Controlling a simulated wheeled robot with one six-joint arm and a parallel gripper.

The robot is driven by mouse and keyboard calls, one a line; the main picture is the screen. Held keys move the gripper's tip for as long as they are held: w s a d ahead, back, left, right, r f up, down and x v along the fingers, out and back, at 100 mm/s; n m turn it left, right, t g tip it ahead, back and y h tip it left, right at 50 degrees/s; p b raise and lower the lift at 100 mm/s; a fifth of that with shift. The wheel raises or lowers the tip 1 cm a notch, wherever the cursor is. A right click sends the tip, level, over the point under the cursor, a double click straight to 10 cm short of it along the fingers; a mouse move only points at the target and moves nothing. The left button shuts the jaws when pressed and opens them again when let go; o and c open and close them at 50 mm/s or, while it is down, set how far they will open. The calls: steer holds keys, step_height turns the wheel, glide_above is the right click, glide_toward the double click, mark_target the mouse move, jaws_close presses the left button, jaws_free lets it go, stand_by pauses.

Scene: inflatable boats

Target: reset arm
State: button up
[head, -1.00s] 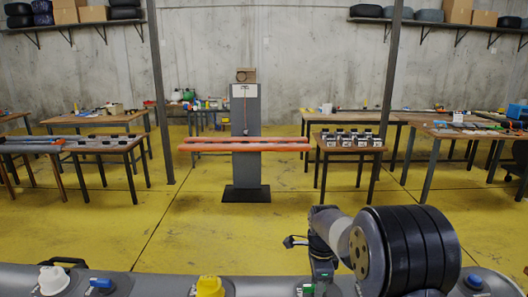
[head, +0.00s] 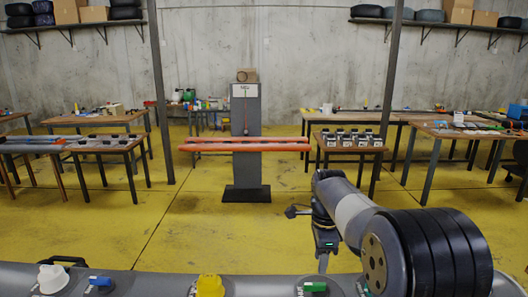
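My arm reaches in from the lower right of the head view, with a thick black ringed joint. My gripper (head: 323,268) hangs from the wrist, pointing down, just above and behind the green valve handle (head: 313,287) on the grey inflatable tube (head: 150,285). The gripper is small and dark here, and I cannot make out the gap between its fingers. I see nothing clearly held in it.
The tube along the bottom edge also carries a white cap (head: 52,278), a blue valve handle (head: 100,281) and a yellow cap (head: 210,286). Beyond lies open yellow floor (head: 220,235). A grey pillar stand (head: 246,175), orange tubes (head: 240,147) and tables stand farther back.

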mark_target(318, 284)
step_height(318, 284, down, 9)
steer(key=shift+r+p, duration=0.1)
steer(key=shift+p, duration=0.45)
steer(key=n, duration=0.2)
steer(key=shift+s+r+n, duration=0.1)
steer(key=shift+s+n, duration=0.05)
steer(key=shift+n, duration=0.15)
steer(key=n, duration=0.4)
steer(key=shift+s+n, duration=0.1)
steer(key=shift+n, duration=0.2)
